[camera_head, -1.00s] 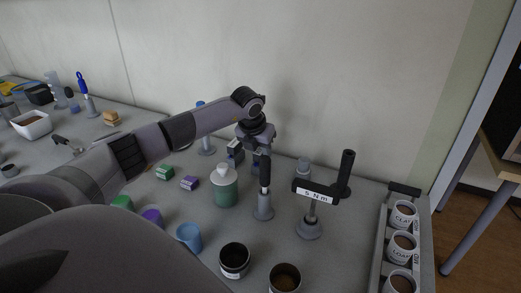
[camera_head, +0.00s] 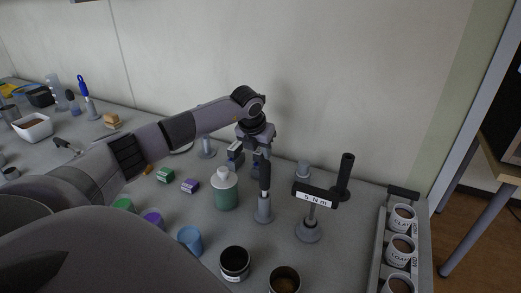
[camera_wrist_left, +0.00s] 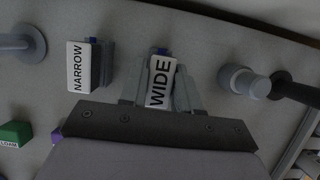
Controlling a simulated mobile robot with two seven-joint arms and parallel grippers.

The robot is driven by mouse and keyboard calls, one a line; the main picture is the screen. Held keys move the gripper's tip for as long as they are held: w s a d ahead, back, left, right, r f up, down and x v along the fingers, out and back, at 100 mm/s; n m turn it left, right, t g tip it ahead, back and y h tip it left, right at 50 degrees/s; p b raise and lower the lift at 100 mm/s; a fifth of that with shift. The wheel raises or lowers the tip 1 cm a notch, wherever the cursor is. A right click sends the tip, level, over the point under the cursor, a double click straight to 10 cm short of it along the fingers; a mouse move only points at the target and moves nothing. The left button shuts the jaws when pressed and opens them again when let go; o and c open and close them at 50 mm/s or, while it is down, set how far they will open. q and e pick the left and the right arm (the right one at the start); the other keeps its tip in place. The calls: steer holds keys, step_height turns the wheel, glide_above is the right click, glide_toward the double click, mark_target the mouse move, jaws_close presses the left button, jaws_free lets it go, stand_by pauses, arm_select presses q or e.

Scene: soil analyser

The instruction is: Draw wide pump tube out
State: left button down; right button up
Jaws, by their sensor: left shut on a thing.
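In the left wrist view, a white label reading WIDE (camera_wrist_left: 160,82) sits between the fingers of my left gripper (camera_wrist_left: 160,95). The gripper is shut on this labelled wide pump tube piece; a bit of blue shows at its top. Beside it, apart, stands a dark block labelled NARROW (camera_wrist_left: 78,68). In the head view, my left gripper (camera_head: 258,160) points down behind a black-handled tool, and its fingertips are partly hidden. The narrow block (camera_head: 235,150) shows just left of it. My right gripper does not show.
A green bottle with a white top (camera_head: 225,188), the black-handled tool on its stand (camera_head: 264,200) and a 5 Nm torque tool (camera_head: 314,195) stand close in front. Labelled cups (camera_head: 402,217) are in a rack at right. Purple (camera_head: 190,186) and green (camera_head: 165,175) boxes lie left.

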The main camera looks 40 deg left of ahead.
arm_select(q)
steer(key=shift+r, duration=0.15)
steer(key=shift+r+p, duration=2.1)
steer(key=shift+r, duration=0.6)
